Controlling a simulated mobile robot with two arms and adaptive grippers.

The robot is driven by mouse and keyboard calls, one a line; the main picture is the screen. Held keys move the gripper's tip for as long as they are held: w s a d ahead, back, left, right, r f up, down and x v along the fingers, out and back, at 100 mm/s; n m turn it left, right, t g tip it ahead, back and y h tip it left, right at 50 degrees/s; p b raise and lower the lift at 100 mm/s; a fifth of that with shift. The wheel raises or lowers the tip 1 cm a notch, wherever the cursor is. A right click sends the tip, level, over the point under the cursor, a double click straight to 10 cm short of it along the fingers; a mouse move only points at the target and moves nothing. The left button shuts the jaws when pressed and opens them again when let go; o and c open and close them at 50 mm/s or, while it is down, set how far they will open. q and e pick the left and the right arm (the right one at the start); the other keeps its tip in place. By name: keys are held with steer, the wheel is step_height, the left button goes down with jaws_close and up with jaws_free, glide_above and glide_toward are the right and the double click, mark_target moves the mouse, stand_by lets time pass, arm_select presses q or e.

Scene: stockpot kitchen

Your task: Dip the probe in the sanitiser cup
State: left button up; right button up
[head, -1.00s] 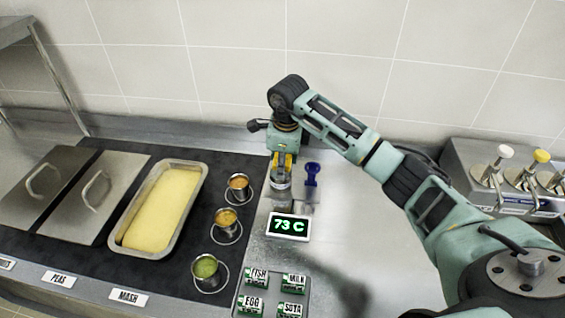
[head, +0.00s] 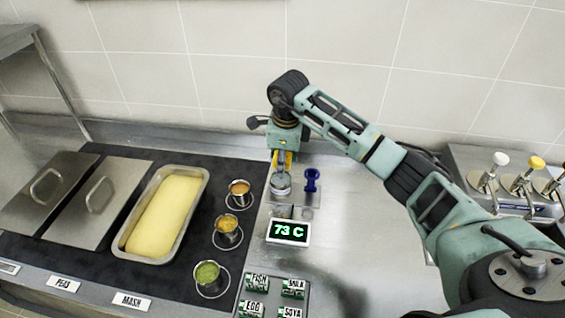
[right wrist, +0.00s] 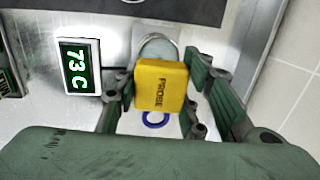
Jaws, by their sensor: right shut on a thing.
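My right gripper (head: 282,163) is shut on the yellow probe (right wrist: 162,86), whose block is marked PROBE in the right wrist view. In the head view only a little yellow of the probe (head: 284,157) shows between the fingers. A small round metal cup (head: 281,186) is directly below the gripper. It also shows in the right wrist view (right wrist: 158,48), partly behind the probe block. The probe's tip is hidden, so I cannot tell whether it is inside the cup. My left gripper is not in view.
A blue holder (head: 312,181) stands just right of the cup. A display (head: 288,232) reading 73 C is in front. Several small sauce pots (head: 228,230) and a tray of mash (head: 165,215) are left. Pump dispensers (head: 520,190) stand far right. The steel counter (head: 355,235) between is clear.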

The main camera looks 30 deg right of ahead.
steer(key=shift+r+p, duration=1.5)
steer(key=shift+r, duration=1.3)
